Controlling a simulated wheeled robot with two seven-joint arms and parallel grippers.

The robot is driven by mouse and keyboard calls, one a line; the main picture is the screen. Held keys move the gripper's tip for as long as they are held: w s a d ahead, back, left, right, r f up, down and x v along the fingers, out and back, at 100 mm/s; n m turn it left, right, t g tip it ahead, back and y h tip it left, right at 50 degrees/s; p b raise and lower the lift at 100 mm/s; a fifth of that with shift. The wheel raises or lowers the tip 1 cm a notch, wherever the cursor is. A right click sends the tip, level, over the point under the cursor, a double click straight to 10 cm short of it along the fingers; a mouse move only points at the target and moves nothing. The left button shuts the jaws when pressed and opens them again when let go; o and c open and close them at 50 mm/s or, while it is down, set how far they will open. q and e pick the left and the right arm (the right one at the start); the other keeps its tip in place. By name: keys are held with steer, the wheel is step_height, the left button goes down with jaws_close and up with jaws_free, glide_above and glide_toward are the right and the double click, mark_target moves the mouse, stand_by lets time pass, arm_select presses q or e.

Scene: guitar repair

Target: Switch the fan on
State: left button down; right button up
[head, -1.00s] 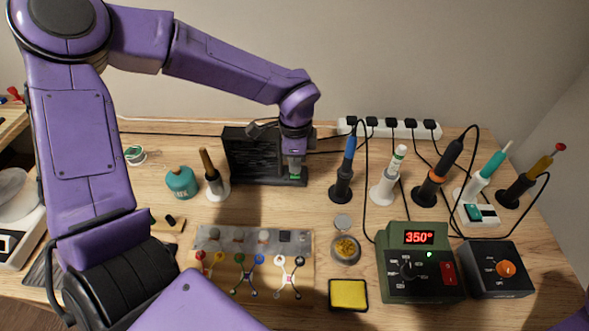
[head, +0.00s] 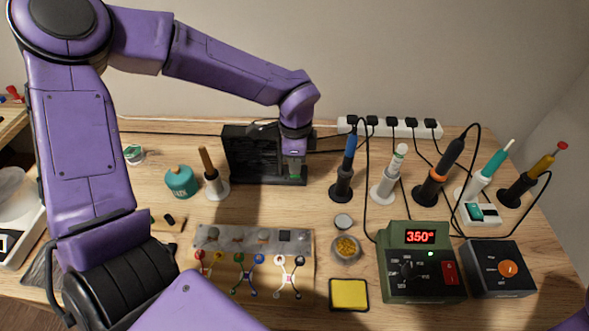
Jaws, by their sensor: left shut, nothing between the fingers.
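The fan (head: 250,160) is a black, boxy unit with a dark slatted front, standing at the back of the bench. My left gripper (head: 294,175) points down at the fan's right front, over its base. It is shut with nothing held. A small green patch shows by the fingertips, at the fan's base. The fingers cover much of that spot, so I cannot tell whether they touch a switch or how it is set. Whether the fan turns cannot be seen. My right gripper is out of view.
Several soldering tools in stands, including a blue-handled one (head: 347,170), are right of the fan. A green soldering station (head: 420,265) reads 350°. A white power strip (head: 390,128) lies behind. Cables cross the bench.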

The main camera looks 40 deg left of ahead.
arm_select(q)
steer(key=shift+f+b, duration=0.5)
steer(key=shift+f, duration=0.1)
steer(key=shift+r, duration=0.1)
steer(key=shift+r+p, duration=2.5)
steer(key=shift+r, duration=1)
steer(key=shift+f, duration=0.1)
